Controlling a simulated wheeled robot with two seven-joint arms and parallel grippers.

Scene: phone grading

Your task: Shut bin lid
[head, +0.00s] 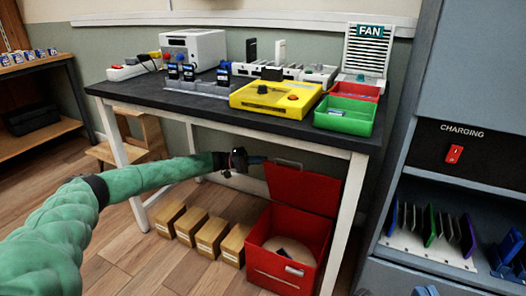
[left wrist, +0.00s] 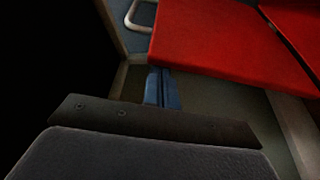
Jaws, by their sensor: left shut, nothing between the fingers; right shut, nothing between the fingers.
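The red bin (head: 318,240) stands on the floor under the right side of the table. Its red lid (head: 302,188) is raised, tilted up at the back, and the bin's inside shows with a pale item and a small dark one in it. A grey handle (head: 288,163) sits at the lid's upper edge. My left gripper (head: 258,160) is shut and empty, just left of the lid's upper edge. In the left wrist view its blue fingers (left wrist: 161,88) are close to the red lid (left wrist: 220,45); I cannot tell if they touch. My right gripper is not in view.
The dark tabletop (head: 200,102) is above my left arm, with a white table leg (head: 346,215) right of the bin. Several cardboard boxes (head: 212,236) stand left of the bin. A grey charging cabinet (head: 400,270) is at the right.

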